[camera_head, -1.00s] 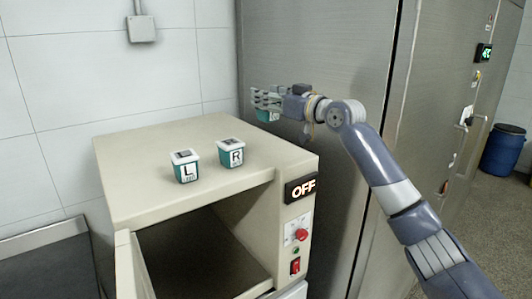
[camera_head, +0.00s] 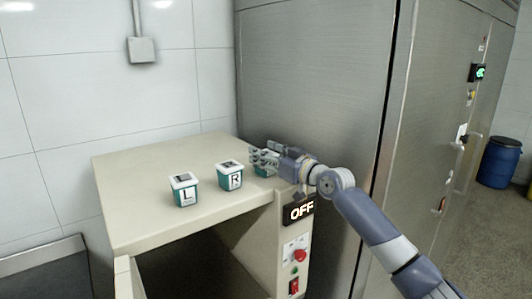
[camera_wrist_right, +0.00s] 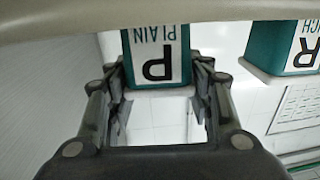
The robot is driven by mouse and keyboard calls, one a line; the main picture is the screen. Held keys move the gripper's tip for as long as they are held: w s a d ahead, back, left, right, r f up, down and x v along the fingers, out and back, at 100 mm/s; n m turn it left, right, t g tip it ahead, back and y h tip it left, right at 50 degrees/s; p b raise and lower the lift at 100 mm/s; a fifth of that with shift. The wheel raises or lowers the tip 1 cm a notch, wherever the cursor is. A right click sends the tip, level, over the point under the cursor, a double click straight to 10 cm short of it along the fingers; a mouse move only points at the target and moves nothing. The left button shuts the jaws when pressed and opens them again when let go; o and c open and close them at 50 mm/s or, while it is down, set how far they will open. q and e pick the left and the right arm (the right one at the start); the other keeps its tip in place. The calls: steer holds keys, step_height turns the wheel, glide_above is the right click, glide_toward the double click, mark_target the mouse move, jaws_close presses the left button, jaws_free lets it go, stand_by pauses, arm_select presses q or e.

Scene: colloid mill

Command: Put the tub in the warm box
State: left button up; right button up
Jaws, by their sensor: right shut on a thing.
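The warm box is a beige cabinet (camera_head: 135,210) with an "OFF" display and its front opening uncovered. My right gripper (camera_head: 264,160) is shut on a teal and white tub, mostly hidden by the fingers in the head view (camera_head: 262,171). In the right wrist view the tub (camera_wrist_right: 157,55) stands between the fingers (camera_wrist_right: 157,90), its label reading "P PLAIN" upside down. My left gripper is not in view.
The R tub also shows in the wrist view (camera_wrist_right: 285,45). A tall steel cabinet (camera_head: 315,80) stands close behind. The cabinet top's front is clear.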

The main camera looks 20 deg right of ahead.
steer(key=o, duration=1.2)
steer(key=shift+f, duration=0.1)
